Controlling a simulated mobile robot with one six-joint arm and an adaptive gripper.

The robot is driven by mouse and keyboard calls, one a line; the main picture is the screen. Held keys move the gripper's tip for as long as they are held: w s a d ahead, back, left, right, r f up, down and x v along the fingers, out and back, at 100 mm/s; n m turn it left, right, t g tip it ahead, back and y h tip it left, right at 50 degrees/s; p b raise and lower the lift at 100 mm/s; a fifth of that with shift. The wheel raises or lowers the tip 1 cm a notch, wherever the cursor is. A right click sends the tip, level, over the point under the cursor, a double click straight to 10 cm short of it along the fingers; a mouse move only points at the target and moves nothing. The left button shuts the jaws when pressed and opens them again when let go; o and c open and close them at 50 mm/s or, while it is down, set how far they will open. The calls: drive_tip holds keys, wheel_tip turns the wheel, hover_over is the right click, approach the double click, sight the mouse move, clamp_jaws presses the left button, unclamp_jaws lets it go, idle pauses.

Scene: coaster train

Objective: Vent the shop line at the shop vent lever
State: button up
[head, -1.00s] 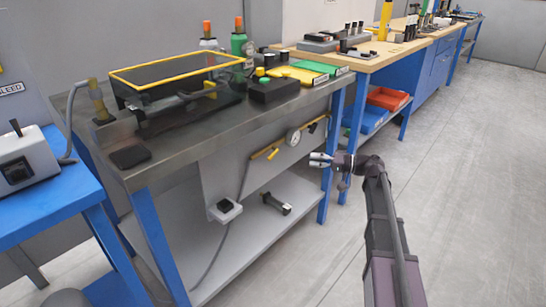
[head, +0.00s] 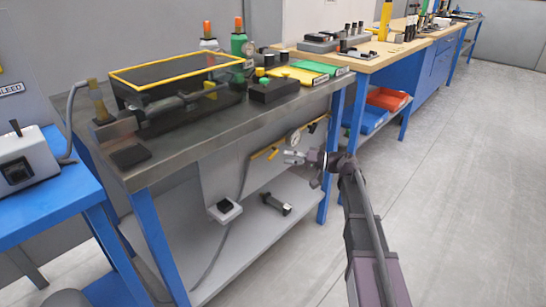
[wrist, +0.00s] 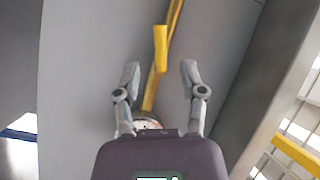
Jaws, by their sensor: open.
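A yellow pipe (head: 258,154) runs along the grey panel under the metal bench, with a short yellow lever (head: 272,154) on it. I take this lever to be the shop vent lever; no label is readable. In the wrist view the lever (wrist: 160,48) stands ahead, in line with the gap between my fingers. My gripper (head: 290,157) is open and empty, just right of the lever in the head view. In the wrist view its two fingers (wrist: 161,75) show wide apart, touching nothing visible. Contact with the lever is not seen.
A round gauge (head: 293,139) sits on the line, partly hidden by my gripper in the wrist view. A blue bench leg (head: 330,155) stands close to the right of my gripper. The lower shelf (head: 255,235) holds a small black-and-grey part (head: 277,203). Floor at right is clear.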

sight(274, 154)
drive_tip(key=shift+w+a, duration=0.2)
drive_tip(key=shift+a, duration=1.15)
drive_tip(key=shift+w+a, duration=0.15)
drive_tip(key=shift+a, duration=1.2)
clamp_jaws()
